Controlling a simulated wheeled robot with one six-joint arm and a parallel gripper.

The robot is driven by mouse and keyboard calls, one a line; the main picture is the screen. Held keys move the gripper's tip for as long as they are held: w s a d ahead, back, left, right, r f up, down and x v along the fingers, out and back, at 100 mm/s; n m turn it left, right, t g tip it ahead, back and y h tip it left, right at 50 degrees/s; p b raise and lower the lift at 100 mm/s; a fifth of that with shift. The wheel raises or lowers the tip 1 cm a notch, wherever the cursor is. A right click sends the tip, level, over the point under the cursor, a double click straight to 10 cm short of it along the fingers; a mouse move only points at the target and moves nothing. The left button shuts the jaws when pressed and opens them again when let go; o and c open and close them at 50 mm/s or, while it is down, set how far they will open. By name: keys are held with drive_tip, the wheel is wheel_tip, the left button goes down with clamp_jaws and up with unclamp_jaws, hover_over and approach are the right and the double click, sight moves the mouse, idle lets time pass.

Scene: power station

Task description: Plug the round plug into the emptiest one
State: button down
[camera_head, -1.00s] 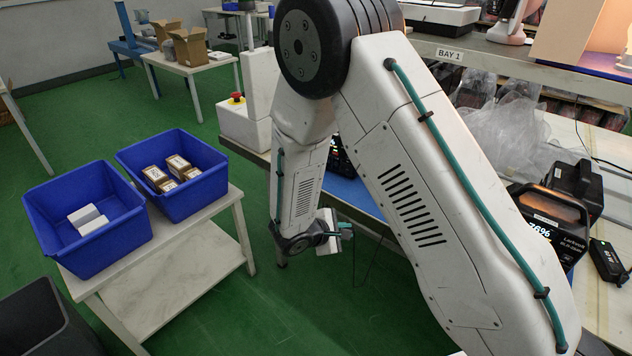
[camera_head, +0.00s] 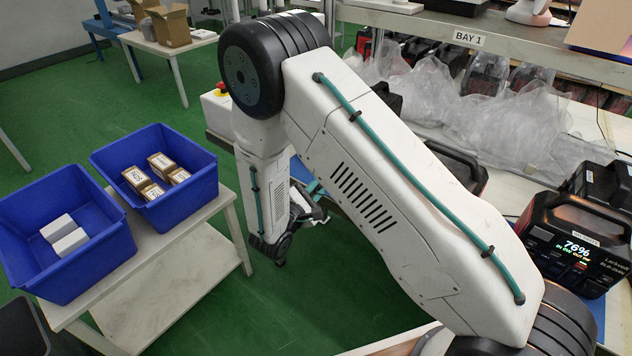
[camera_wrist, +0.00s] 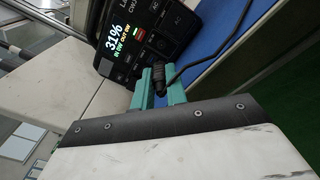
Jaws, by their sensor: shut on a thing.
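My gripper (camera_wrist: 160,88) has teal fingers, shut on a black plug (camera_wrist: 158,72) with a black cable running up and to the right. The plug's face is hidden, so I cannot see its shape. Just beyond it in the wrist view is a black power station (camera_wrist: 150,32) with a 31% display and sockets marked AC; the plug looks apart from it. In the head view my gripper (camera_head: 314,190) is small and partly hidden by my arm. Another power station (camera_head: 572,245) at the right reads 76%. Further dark units stand beside it, their displays not visible.
Two blue bins (camera_head: 128,215) with small boxes stand on a low table (camera_head: 215,262) at the left. Crumpled clear plastic (camera_head: 510,125) lies on the bench under the BAY 1 shelf (camera_head: 430,38). Green floor between table and bench is clear.

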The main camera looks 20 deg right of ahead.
drive_tip(key=shift+x, duration=2.9)
drive_tip(key=shift+w+d, duration=0.4)
drive_tip(key=shift+d, duration=0.4)
drive_tip(key=c, duration=1.3)
unclamp_jaws()
drive_tip(key=shift+c, duration=0.2)
drive_tip(key=v, duration=0.7)
drive_tip(key=shift+s+a, duration=0.25)
drive_tip(key=shift+a, duration=0.05)
